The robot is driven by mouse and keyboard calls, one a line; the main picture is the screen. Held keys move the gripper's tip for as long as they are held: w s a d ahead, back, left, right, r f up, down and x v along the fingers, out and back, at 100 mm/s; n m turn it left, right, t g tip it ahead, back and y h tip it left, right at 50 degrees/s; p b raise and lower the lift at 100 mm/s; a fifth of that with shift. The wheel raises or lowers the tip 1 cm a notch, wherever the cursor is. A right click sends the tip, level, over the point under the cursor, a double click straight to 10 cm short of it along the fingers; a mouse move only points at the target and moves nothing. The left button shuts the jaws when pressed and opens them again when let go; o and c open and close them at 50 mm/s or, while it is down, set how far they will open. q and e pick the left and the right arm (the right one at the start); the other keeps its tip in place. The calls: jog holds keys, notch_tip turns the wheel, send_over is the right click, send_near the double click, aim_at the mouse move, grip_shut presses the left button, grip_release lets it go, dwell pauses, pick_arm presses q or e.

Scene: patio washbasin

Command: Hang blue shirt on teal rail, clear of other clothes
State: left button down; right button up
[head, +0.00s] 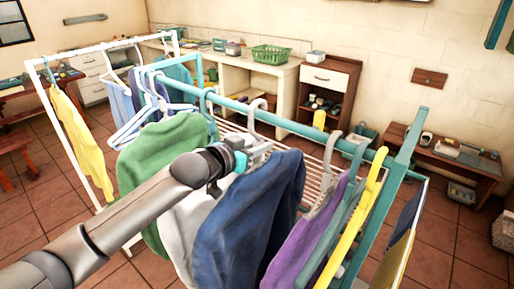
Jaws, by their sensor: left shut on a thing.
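The dark blue shirt (250,222) hangs from a light grey hanger whose hook (258,104) shows at the teal rail (290,123); I cannot tell if the hook bears on the rail. My left gripper (257,153) is shut on this hanger just above the shirt's shoulders and below the rail. A white shirt (187,222) and a green shirt (165,150) are close on its left, overlapping in view. A purple shirt (301,245) hangs to its right, with a narrow gap at the top. My right gripper is not in view.
A white rack (72,120) with a yellow shirt (80,130) and more hangers stands at left. Behind are a counter with a green basket (270,55) and a wooden cabinet (328,88).

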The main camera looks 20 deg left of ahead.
pick_arm(q)
jog(key=shift+w+d+r, duration=0.1)
jog(key=shift+w+d, duration=0.15)
jog(key=shift+w, duration=0.45)
jog(key=shift+w+d, duration=0.25)
jog(key=shift+w, duration=0.45)
jog(key=shift+f+b, duration=0.75)
jog(key=shift+f, duration=0.55)
